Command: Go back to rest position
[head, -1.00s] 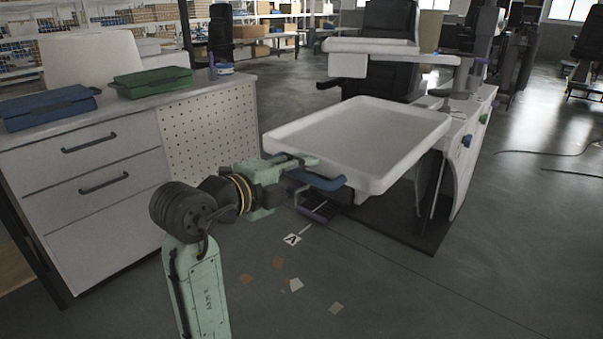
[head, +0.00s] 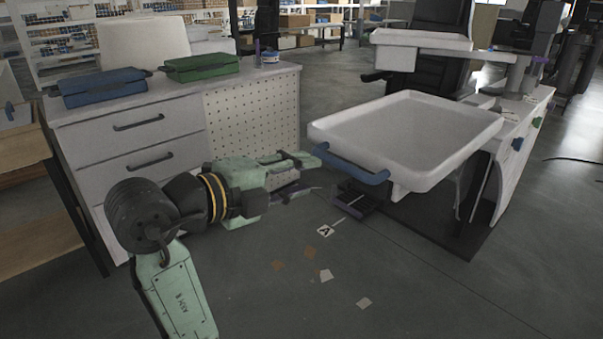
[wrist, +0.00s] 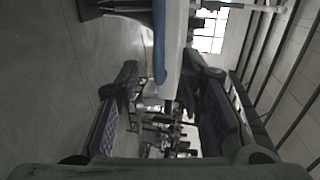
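My green arm ends in my gripper (head: 314,173), which is open and empty. Its two fingers stand apart, just left of the white tray (head: 345,120) and its blue handle (head: 352,168). The gripper does not touch the handle. The blue handle also shows in the wrist view (wrist: 159,45), beyond the fingertips.
A drawer cabinet (head: 165,135) with a pegboard side (head: 250,120) stands left behind my arm. A blue case (head: 104,87) and a green case (head: 202,67) lie on it. A black chair (head: 440,25) stands behind the tray. The front floor is clear except for flat scraps (head: 326,275).

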